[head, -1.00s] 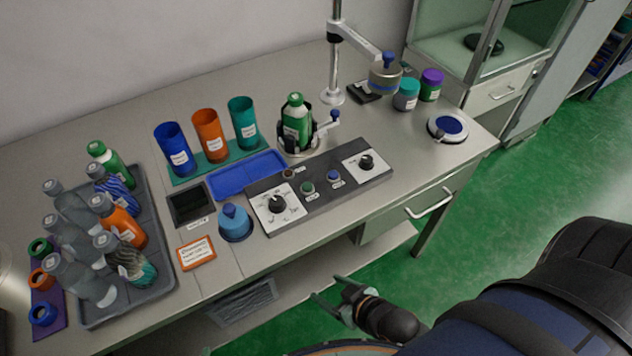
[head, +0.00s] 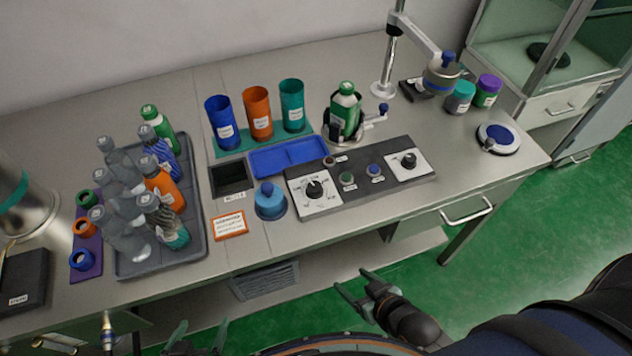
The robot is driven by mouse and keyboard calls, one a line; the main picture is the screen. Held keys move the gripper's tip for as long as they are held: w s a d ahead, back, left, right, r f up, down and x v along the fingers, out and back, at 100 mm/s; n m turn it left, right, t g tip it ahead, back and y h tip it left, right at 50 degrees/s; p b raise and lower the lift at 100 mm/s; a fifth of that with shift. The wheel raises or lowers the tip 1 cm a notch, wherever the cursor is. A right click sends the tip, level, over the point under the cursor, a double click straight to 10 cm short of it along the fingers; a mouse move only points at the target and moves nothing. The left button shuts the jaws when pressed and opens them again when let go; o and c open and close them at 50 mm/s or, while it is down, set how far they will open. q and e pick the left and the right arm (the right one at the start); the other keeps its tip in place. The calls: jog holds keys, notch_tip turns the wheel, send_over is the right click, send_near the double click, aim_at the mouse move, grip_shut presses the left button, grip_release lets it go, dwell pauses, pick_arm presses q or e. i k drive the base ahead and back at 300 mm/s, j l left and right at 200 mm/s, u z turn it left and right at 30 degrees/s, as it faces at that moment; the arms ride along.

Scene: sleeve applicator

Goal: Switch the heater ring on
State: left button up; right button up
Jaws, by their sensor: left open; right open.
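A dark control panel (head: 362,178) lies on the bench, with a left dial (head: 314,189), a right dial (head: 408,160), a green button (head: 347,179) and a blue button (head: 374,170). Their labels are too small to read. A metal ring-like head (head: 441,77) with a blue knob hangs on a post arm behind the panel; I cannot tell whether it is the heater ring. My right gripper (head: 351,281) is open and empty, low in front of the bench. My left gripper (head: 201,338) is open at the bottom edge, partly cut off. Both are well apart from the panel.
A green bottle (head: 345,108) stands in a black holder behind the panel. A blue domed object (head: 270,200) stands just left of it. A grey tray (head: 195,250) of bottles is further left. Coloured cups (head: 258,112) stand behind. The bench front edge lies between my grippers and the panel.

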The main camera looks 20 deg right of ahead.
aim_at(408, 161)
jog(key=k+l+z, duration=0.1)
jog(key=z, duration=0.35)
jog(key=l+z, duration=0.35)
jog(key=z, duration=0.15)
